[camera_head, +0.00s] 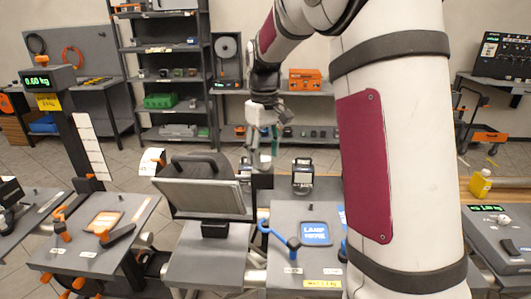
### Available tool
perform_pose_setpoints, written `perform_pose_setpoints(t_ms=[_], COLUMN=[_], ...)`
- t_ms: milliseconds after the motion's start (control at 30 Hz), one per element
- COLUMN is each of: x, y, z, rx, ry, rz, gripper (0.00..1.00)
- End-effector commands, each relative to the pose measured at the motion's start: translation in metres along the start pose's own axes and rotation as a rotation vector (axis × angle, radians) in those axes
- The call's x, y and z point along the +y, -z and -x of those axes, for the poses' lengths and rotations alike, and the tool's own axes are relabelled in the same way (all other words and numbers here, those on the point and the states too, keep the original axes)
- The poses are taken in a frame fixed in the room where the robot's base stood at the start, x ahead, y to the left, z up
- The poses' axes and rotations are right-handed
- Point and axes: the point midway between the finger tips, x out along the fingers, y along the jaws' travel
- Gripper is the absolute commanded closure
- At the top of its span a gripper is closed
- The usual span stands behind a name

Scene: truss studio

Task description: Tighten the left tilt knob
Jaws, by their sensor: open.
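A flat, panel-like lamp head (198,195) with a dark handle on top sits tilted on a stand at the centre left. My gripper (262,160) hangs pointing down, behind and to the right of the lamp head in the picture. It is open and small in view, with nothing visible between its fingers. Its distance from the lamp head is hard to judge.
A blue-marked pad (315,233) and a blue-handled lever (281,238) lie on the grey bench to the right. An orange pad (104,222) and an orange-knobbed lever (62,227) are at left. A post with a weight display (43,81) rises at left. A yellow bottle (480,182) stands at right.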

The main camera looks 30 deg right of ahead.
Motion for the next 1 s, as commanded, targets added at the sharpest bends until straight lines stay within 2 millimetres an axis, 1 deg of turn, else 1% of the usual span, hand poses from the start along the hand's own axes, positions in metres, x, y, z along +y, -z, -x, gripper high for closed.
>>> perform_pose_setpoints(t_ms=[133, 367, 400, 467, 500, 600, 833, 1000], x=[-0.0002, -0.0002, -0.0001, -0.0001, -0.0001, -0.0002, -0.0003, -0.0007], y=[0.0001, 0.0003, 0.0003, 0.0003, 0.0003, 0.0003, 0.0003, 0.0007], z=[-0.0062, -0.0068, -0.0067, -0.0067, -0.0066, -0.0066, -0.0066, -0.0065], rx=[0.001, 0.001, 0.001, 0.001, 0.001, 0.001, 0.001, 0.001], ry=[0.000, -0.001, -0.001, -0.001, -0.001, 0.000, 0.000, 0.000], rz=[0.000, 0.001, 0.001, 0.001, 0.001, 0.001, -0.007, -0.052], gripper=[0.49, 0.49, 0.54, 0.67, 0.76, 0.98, 0.98, 0.98])
